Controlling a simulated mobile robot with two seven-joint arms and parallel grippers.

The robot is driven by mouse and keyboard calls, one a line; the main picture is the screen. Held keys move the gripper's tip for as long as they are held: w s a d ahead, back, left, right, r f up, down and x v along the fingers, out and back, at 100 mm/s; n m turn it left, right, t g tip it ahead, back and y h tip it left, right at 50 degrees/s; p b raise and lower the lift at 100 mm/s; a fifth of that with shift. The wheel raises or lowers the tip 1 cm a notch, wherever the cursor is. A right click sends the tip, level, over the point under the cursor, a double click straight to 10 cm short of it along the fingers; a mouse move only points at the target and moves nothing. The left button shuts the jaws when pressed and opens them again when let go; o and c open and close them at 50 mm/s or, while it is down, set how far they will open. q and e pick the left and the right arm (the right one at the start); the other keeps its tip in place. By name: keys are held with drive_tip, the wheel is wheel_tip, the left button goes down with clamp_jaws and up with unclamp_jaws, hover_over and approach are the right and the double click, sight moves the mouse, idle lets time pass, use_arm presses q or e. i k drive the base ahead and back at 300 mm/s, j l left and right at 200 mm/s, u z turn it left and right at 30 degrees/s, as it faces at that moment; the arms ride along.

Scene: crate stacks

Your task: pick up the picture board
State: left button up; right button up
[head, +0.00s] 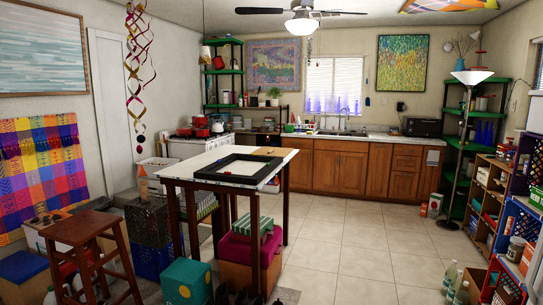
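A flat board with a wide black frame (208,174) lies on the white-topped tall table in the middle of the room. Its centre is pale, and no picture can be made out on it. A small red spot and a small blue spot show on its near part. It lies near the table's front edge, within the top. Framed pictures also hang on the walls: a pale blue one (42,50) at left, a bluish one (273,66) at the back and a green-yellow one (402,63) at back right. Neither of my grippers is in view.
The tall table (178,171) has dark legs with boxes under it. A brown stool (77,229) and a teal box (187,282) stand in front. Crates and shelves (487,200) line the right. The tiled floor (345,245) right of the table is clear.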

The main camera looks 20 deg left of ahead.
sight(271, 152)
drive_tip(key=i+z, duration=0.35)
drive_tip(key=i, duration=2.3)
drive_tip(key=i+l+u, duration=0.25)
drive_tip(key=i, duration=1.15)
drive_tip(key=i+u, duration=0.3)
drive_tip(key=i, duration=1.1)
drive_tip(key=i+l+u, duration=0.1)
drive_tip(key=i+u, duration=0.35)
drive_tip(key=i+l+u, duration=0.25)
drive_tip(key=i+u, duration=0.15)
drive_tip(key=i, duration=0.2)
